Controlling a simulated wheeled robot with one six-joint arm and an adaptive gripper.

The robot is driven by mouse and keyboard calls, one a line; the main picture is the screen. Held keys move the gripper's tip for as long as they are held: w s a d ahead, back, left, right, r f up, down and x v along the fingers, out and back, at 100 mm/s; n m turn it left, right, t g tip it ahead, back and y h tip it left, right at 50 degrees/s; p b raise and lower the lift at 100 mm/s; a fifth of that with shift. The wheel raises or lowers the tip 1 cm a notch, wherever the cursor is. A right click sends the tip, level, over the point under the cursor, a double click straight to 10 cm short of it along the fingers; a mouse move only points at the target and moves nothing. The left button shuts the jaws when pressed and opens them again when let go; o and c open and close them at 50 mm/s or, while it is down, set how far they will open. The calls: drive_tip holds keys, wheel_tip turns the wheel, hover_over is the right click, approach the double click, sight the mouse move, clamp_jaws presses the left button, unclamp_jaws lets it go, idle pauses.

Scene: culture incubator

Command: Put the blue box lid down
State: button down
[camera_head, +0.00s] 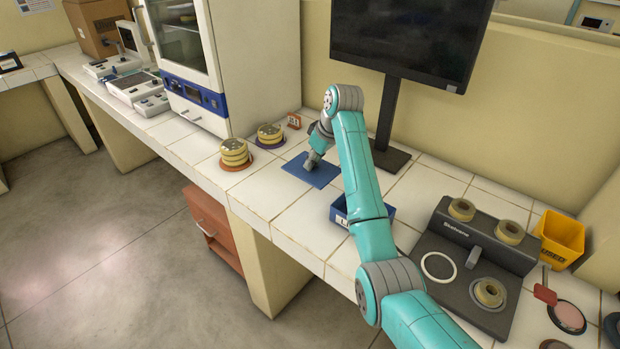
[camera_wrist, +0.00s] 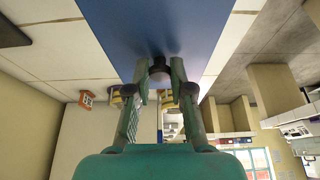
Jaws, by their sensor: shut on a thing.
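The blue box lid (camera_head: 322,177) is a flat blue plate, level at the white tiled counter behind the blue box. I cannot tell whether it touches the tiles. My gripper (camera_head: 312,161) points down over its middle. In the wrist view, the fingers of my gripper (camera_wrist: 160,72) are shut on the lid's small dark knob, with the blue lid (camera_wrist: 150,25) filling the upper middle. The blue box (camera_head: 338,211) with a white label stands on the counter nearer the camera, partly hidden by my arm.
Stacks of yellowish dishes (camera_head: 235,152) stand left of the lid, with a small orange tag (camera_head: 294,121) behind. A monitor stand (camera_head: 391,158) is at right. A dark device (camera_head: 465,262) and a yellow bin (camera_head: 561,236) stand further right. Bare tiles lie front-left of the lid.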

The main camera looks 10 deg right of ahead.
sight(321, 171)
drive_tip(key=shift+w+d+f, duration=0.1)
drive_tip(key=shift+w+f, duration=0.1)
drive_tip(key=shift+w, duration=0.1)
drive_tip(key=shift+f, duration=4.75)
drive_tip(key=c, duration=1)
unclamp_jaws()
drive_tip(key=shift+f, duration=0.1)
drive_tip(key=v, duration=1.2)
drive_tip(key=shift+w, duration=0.1)
